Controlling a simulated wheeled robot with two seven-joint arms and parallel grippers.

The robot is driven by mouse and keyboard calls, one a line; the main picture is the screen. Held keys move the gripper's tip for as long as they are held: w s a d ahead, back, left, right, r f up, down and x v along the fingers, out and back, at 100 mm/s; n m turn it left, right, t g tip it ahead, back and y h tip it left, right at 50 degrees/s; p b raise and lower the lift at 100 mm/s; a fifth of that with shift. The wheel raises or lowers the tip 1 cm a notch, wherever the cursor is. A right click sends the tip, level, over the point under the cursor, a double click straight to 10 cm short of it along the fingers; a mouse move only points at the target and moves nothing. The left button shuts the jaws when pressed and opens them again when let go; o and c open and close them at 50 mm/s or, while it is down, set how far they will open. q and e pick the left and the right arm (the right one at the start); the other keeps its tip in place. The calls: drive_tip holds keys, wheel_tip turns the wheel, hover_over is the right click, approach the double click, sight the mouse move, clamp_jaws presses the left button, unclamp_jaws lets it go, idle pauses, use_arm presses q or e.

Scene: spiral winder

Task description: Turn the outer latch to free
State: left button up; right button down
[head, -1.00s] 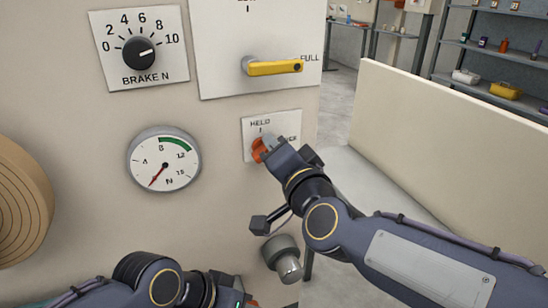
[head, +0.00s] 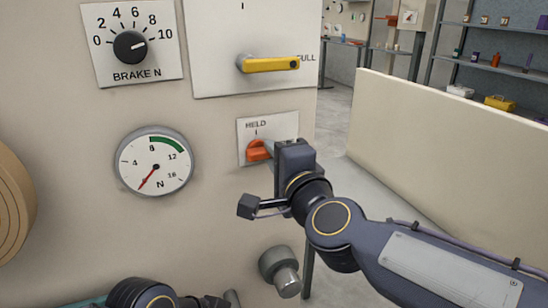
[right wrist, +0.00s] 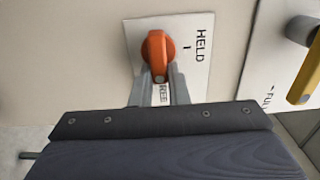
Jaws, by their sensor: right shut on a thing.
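The outer latch (head: 258,150) is an orange knob on a small white plate (head: 284,126) marked HELD at the top. My right gripper (head: 270,149) reaches it from the right and is shut on it. In the right wrist view the latch (right wrist: 157,45) has its narrow end between the two grey fingertips (right wrist: 160,72). That end points toward the partly hidden FREE label (right wrist: 163,96), away from HELD. In the head view the latch lies about level. My left arm shows at the bottom edge of the head view, but its fingers do not show.
A yellow handle (head: 270,64) sits above the latch, pointing at FULL. A brake dial (head: 130,46) and a round gauge (head: 155,161) are to the left. A grey knob (head: 280,270) sticks out below. A low cream wall (head: 440,150) stands to the right.

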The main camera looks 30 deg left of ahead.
idle(0.4)
drive_tip(key=c, duration=1.4)
unclamp_jaws()
drive_tip(key=v, duration=0.8)
